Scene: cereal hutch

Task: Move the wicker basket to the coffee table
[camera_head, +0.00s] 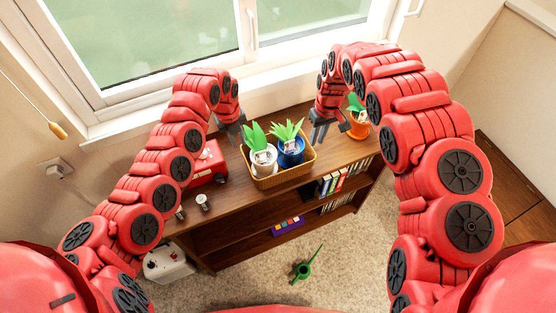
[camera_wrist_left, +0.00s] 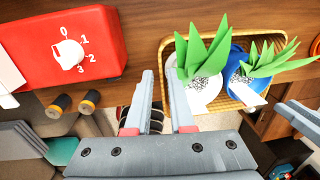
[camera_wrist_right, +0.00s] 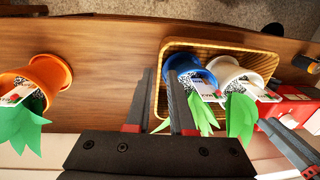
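The wicker basket (camera_head: 287,177) stands on top of a wooden shelf unit and holds two potted plants, one in a white pot (camera_head: 264,160) and one in a blue pot (camera_head: 291,152). My left gripper (camera_head: 232,132) is open at the basket's left end; in the left wrist view its fingertips (camera_wrist_left: 160,74) appear either side of that end's rim. My right gripper (camera_head: 320,132) is open at the right end; in the right wrist view its fingertips (camera_wrist_right: 160,72) appear either side of the rim there. Contact is unclear. I cannot identify the coffee table for certain.
A red appliance (camera_head: 208,163) with a dial stands left of the basket, beside small shakers (camera_head: 202,202). An orange potted plant (camera_head: 358,127) stands to the right. A wooden surface (camera_head: 515,185) shows at far right.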

